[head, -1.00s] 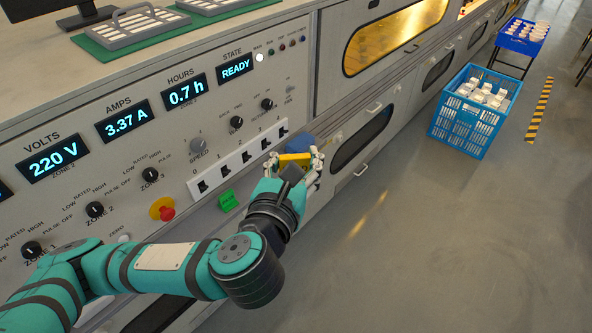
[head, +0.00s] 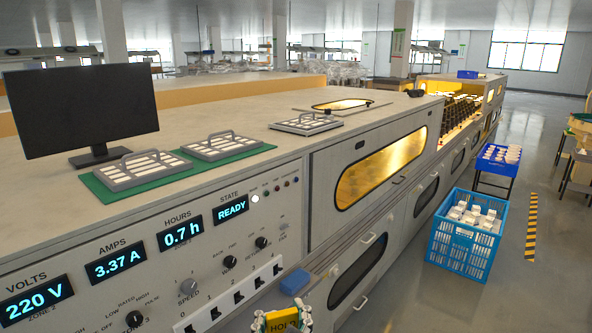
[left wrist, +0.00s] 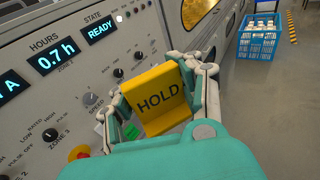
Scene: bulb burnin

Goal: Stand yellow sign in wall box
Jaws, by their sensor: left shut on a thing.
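The yellow sign (left wrist: 160,97) reads HOLD and is a bent plate. My left gripper (left wrist: 162,100) is shut on it, with fingers at both sides, and holds it in front of the control panel. In the head view the sign (head: 283,320) and the fingertips show only at the bottom edge. In the left wrist view I cannot make out this box. My right gripper is not in view.
The control panel (head: 150,262) with knobs and switches is close on the left. A monitor (head: 80,110) and racks on green mats (head: 130,194) stand on top. A blue crate (head: 462,245) of white boxes stands on the floor at right. The grey floor between is clear.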

